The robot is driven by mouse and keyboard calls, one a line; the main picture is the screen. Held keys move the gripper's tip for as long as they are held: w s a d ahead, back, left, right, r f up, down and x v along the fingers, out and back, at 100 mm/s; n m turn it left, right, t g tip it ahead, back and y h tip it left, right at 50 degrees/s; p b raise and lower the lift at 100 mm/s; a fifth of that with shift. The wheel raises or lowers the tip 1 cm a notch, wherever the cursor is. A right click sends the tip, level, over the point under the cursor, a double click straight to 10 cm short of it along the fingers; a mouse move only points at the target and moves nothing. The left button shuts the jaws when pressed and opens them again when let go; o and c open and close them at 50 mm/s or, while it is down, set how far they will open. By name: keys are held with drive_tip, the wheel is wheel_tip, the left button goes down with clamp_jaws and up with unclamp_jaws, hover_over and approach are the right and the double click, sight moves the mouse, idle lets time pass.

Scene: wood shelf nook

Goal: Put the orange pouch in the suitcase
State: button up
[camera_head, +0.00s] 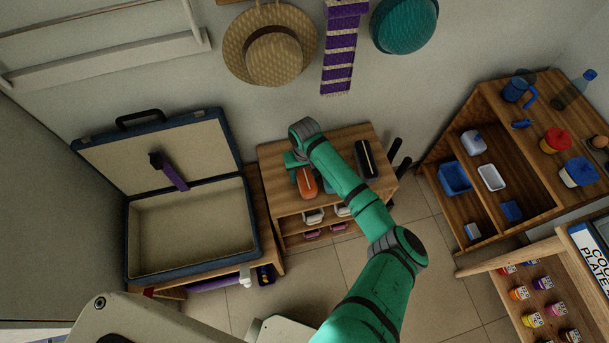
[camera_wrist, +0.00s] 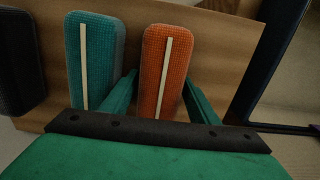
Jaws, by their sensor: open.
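The orange pouch (camera_head: 307,184) stands on top of the small wooden shelf, left of its middle. In the wrist view the orange pouch (camera_wrist: 167,70), with a pale strip down its face, stands between the two green fingers of my gripper (camera_wrist: 160,90). The fingers are open, one on each side of it; I cannot tell whether either touches it. In the head view my gripper (camera_head: 297,160) is at the pouch, partly hidden by my wrist. The open suitcase (camera_head: 254,217), dark blue with a beige lining, stands left of the shelf, its lid leaning back.
A teal pouch (camera_wrist: 91,62) stands close left of the orange one in the wrist view. A black pouch (camera_head: 366,159) stands farther right on the shelf (camera_head: 275,157). The suitcase's main compartment looks empty.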

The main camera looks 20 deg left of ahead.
drive_tip(key=c, duration=1)
